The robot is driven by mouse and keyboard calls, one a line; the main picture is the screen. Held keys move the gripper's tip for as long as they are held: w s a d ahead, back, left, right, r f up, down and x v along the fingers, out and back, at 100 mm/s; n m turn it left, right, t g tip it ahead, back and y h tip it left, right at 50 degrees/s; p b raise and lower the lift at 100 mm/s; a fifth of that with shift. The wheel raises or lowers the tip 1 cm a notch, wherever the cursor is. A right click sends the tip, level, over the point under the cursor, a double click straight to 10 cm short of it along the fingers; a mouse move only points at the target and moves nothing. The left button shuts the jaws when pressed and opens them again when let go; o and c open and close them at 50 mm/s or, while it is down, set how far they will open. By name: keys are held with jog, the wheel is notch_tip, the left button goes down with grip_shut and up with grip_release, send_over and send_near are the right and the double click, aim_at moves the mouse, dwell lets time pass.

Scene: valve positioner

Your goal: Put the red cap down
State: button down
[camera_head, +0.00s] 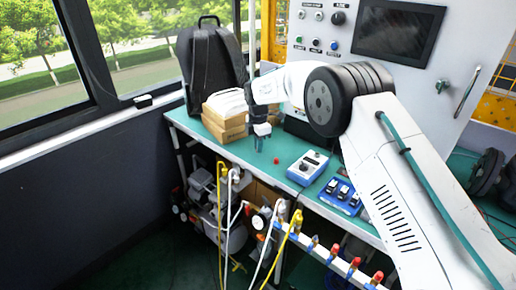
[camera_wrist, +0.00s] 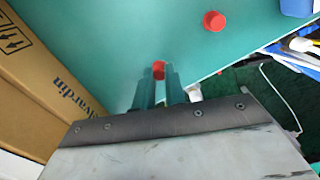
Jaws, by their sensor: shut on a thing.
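My gripper (camera_wrist: 159,76) is shut on a small red cap (camera_wrist: 158,67), seen between its teal fingertips in the wrist view. In the head view my gripper (camera_head: 260,143) points down over the green tabletop (camera_head: 240,153), near the cardboard boxes; the held cap is too small to make out there. A second red cap (camera_wrist: 214,21) stands free on the green surface, and it also shows in the head view (camera_head: 276,160), just right of my gripper. How far the held cap is above the tabletop is hard to tell.
Cardboard boxes (camera_head: 224,121) stand close on the left, also in the wrist view (camera_wrist: 38,75). A blue and white device (camera_head: 308,167) and a blue tray (camera_head: 341,203) are to the right. Hoses and valves (camera_head: 286,217) lie beyond the table's front edge. Bare tabletop surrounds the free cap.

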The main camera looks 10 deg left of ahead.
jog(key=shift+f, duration=0.75)
jog(key=shift+f, duration=0.1)
jog(key=c, duration=1.5)
grip_release()
jog(key=shift+o, duration=0.2)
notch_tip(320, 180, up, 12)
